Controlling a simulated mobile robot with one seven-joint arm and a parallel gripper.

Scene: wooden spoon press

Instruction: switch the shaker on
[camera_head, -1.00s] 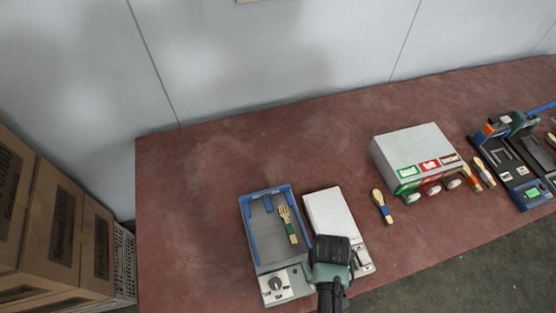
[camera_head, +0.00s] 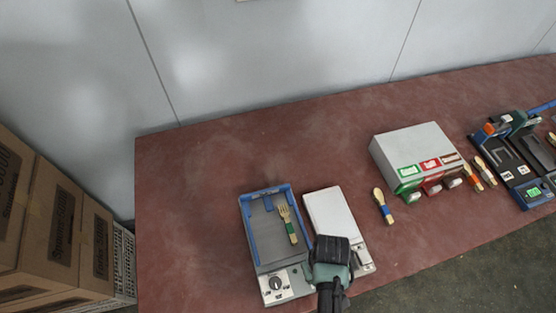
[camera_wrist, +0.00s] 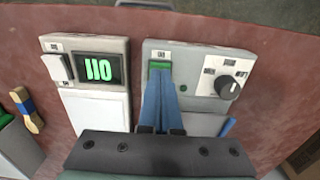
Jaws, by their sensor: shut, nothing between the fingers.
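The shaker (camera_head: 249,236) is a grey unit with a blue-edged tray at the near left of the table. A wooden fork (camera_head: 288,224) with a green band lies in its tray. In the wrist view its front panel (camera_wrist: 196,58) carries a green switch (camera_wrist: 160,65) and a dark round knob (camera_wrist: 227,87). My gripper (camera_wrist: 160,76) is shut and empty, its blue fingertips at the lower edge of the green switch. I cannot tell whether they touch it or whether it is pressed. In the head view my gripper body hides the fingertips.
The table behind the shaker is clear.

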